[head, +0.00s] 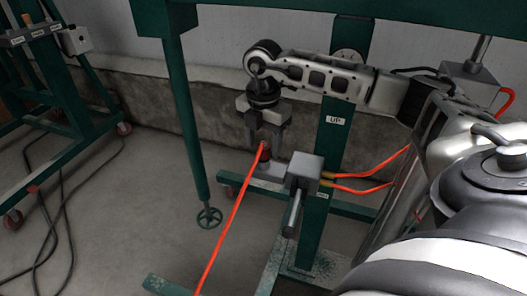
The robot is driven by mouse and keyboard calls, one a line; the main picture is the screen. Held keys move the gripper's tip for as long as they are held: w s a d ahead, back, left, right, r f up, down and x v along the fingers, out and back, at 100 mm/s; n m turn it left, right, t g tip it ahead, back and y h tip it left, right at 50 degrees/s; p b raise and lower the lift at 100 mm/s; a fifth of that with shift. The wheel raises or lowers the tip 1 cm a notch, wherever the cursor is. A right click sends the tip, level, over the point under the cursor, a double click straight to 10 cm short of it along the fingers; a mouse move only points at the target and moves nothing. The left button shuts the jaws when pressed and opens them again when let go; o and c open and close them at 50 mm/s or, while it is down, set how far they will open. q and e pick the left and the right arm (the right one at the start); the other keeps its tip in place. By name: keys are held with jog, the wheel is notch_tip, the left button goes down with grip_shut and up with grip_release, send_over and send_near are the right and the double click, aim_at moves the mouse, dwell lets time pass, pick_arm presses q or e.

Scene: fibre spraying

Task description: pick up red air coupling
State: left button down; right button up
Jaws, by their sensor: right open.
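The red air coupling (264,154) sits at the left end of a grey bracket beside a grey block (305,171) on the green frame. A red-orange hose (231,224) runs from it down to the floor. My right gripper (265,145) points straight down over the coupling. Its jaws are open, with one finger on each side of the coupling's top. I cannot tell whether the fingers touch it. My left gripper is not in view.
A green post labelled UP (336,120) stands behind the block. Two orange hoses (365,188) leave the block to the right. Another green stand (62,110) and black cables are at far left.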

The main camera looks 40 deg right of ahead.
jog(key=shift+f, duration=0.8)
jog(key=c, duration=1.1)
jog(key=shift+r, duration=0.15)
